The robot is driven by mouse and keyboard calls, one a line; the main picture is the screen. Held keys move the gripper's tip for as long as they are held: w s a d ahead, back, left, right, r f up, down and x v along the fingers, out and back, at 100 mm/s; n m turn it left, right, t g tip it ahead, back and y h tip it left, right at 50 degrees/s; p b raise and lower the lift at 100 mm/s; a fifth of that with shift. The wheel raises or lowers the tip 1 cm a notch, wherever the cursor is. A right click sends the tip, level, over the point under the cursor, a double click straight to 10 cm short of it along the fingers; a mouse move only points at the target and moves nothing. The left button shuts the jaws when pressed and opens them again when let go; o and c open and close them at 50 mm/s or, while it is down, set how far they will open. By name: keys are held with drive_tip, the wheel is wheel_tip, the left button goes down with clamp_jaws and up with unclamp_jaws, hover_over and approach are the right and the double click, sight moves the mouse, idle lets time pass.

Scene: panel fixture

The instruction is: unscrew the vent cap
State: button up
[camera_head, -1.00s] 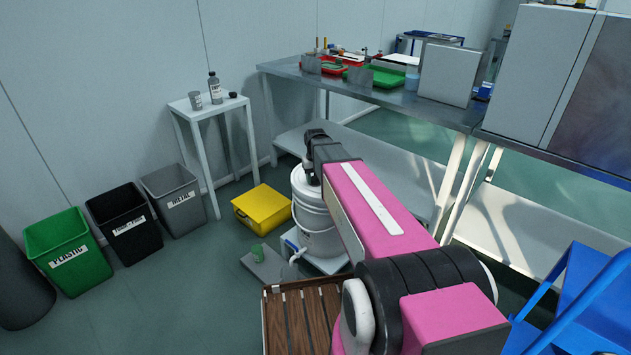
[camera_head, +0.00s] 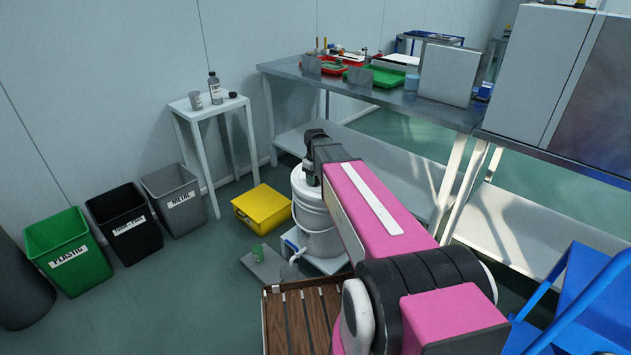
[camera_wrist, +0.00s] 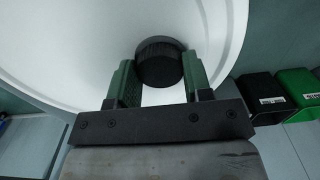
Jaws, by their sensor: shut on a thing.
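The vent cap (camera_wrist: 159,62) is a black, round, ribbed cap on the white lid (camera_wrist: 95,45) of a bucket. In the wrist view my gripper (camera_wrist: 160,75) has its two green fingers on either side of the cap, shut on it. In the head view the white bucket (camera_head: 318,228) stands on a low white stand, and my arm reaches over its top. The cap and the fingertips are hidden there behind my wrist.
A yellow box (camera_head: 262,208) stands left of the bucket. A wooden slatted crate (camera_head: 303,315) is in front. A small white table (camera_head: 205,107) and three bins (camera_head: 125,220) are at left. A metal workbench (camera_head: 385,92) is behind at right.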

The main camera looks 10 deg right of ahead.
drive_tip(key=shift+n, duration=0.3)
drive_tip(key=shift+n, duration=1.5)
drive_tip(key=shift+n, duration=1.8)
drive_tip(key=shift+n, duration=1.7)
